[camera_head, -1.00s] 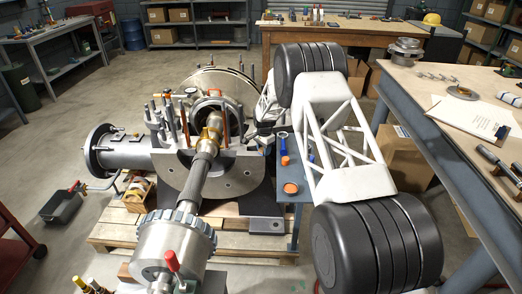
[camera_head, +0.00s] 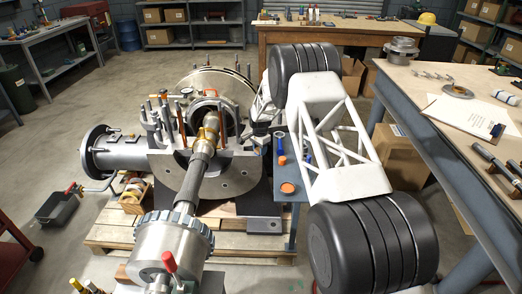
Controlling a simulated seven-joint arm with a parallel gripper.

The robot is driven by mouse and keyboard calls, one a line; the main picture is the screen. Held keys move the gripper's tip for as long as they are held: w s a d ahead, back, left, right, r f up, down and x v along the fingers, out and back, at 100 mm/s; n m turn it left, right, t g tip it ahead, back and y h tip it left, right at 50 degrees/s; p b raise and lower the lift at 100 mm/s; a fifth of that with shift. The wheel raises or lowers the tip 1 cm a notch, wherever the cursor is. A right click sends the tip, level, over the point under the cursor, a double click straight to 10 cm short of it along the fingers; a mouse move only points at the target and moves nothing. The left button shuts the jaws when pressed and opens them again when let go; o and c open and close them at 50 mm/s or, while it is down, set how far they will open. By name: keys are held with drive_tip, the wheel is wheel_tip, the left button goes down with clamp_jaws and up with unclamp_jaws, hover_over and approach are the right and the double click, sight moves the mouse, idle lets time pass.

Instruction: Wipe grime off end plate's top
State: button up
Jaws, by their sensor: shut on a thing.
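The split casing stands open on a wooden pallet, with its shaft lying in it. Its grey half-round end plate (camera_head: 232,176) faces me and has several bolt holes. The flat top of the plate lies on both sides of the shaft. I cannot make out grime on it from here. My gripper (camera_head: 259,141) is small in view, just above or at the right part of that top. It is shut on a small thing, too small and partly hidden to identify. I cannot tell whether that thing touches the plate.
Upright studs (camera_head: 160,118) rise from the casing's left side. The shaft (camera_head: 203,165) runs toward me to a toothed coupling (camera_head: 168,240). A narrow blue-grey stand (camera_head: 291,212) with an orange-topped pot (camera_head: 288,188) is right of the casing. A workbench (camera_head: 450,135) fills the right side.

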sight(241, 153)
drive_tip(key=shift+a, duration=1.35)
drive_tip(key=shift+a, duration=0.1)
drive_tip(key=shift+a, duration=1.6)
drive_tip(key=shift+a+f, duration=0.2)
drive_tip(key=shift+a, duration=1.45)
drive_tip(key=shift+s, duration=0.1)
drive_tip(key=shift+r, duration=3.05)
